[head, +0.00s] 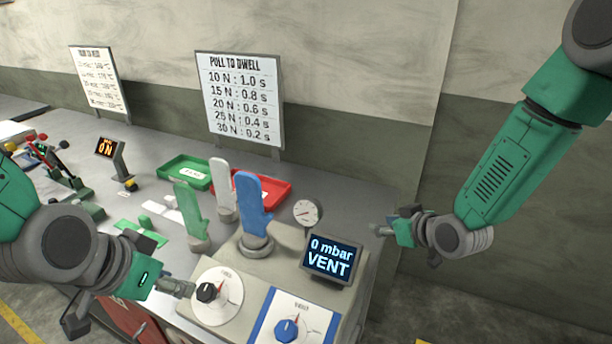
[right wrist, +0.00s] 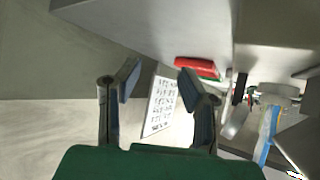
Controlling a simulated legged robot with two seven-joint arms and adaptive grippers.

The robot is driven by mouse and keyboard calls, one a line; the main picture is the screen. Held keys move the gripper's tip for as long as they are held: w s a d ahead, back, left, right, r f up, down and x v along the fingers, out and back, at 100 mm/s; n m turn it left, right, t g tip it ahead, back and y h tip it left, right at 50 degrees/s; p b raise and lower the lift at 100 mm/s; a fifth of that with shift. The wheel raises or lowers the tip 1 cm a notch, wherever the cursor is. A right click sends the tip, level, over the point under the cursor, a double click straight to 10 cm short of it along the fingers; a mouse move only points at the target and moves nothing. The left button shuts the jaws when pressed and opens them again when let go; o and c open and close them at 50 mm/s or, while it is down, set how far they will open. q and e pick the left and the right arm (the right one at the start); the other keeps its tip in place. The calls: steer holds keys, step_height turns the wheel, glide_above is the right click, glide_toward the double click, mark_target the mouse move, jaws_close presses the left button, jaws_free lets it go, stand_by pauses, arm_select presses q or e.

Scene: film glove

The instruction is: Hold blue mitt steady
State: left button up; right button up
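The blue mitt (head: 250,200) stands upright, fingers up, on a grey round base on the machine. It also shows at the right edge of the right wrist view (right wrist: 265,138). My left gripper (head: 190,289) is left of the machine's black knob, below and left of the mitt and apart from it; I cannot tell whether its fingers are open. My right gripper (head: 378,229) is to the right of the mitt, beyond the display and apart from both. In the right wrist view its two fingers (right wrist: 160,84) are spread with nothing between them.
The display (head: 332,257) reads 0 mbar VENT, with a gauge (head: 307,211) behind it. White (head: 222,190) and green (head: 190,210) mitts stand left of the blue one. A red tray (head: 280,190) and green tray (head: 184,172) lie behind. The PULL TO DWELL sign (head: 240,98) stands at the back.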

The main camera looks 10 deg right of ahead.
steer(key=w+a+r+n+y, duration=0.1)
steer(key=a+r+n+y, duration=0.15)
steer(key=a+r, duration=0.55)
steer(key=n+g+y, duration=0.2)
steer(key=n+y, duration=0.3)
steer(key=y, duration=0.1)
glide_toward(236, 179)
steer(key=x, duration=0.8)
steer(key=shift+w+d+f, duration=0.2)
arm_select(q)
steer(key=shift+d, duration=0.1)
arm_select(e)
steer(key=shift+w+a+f, duration=0.2)
steer(key=shift+w+a, duration=0.05)
steer(key=shift+w, duration=0.2)
steer(key=shift+a, duration=0.1)
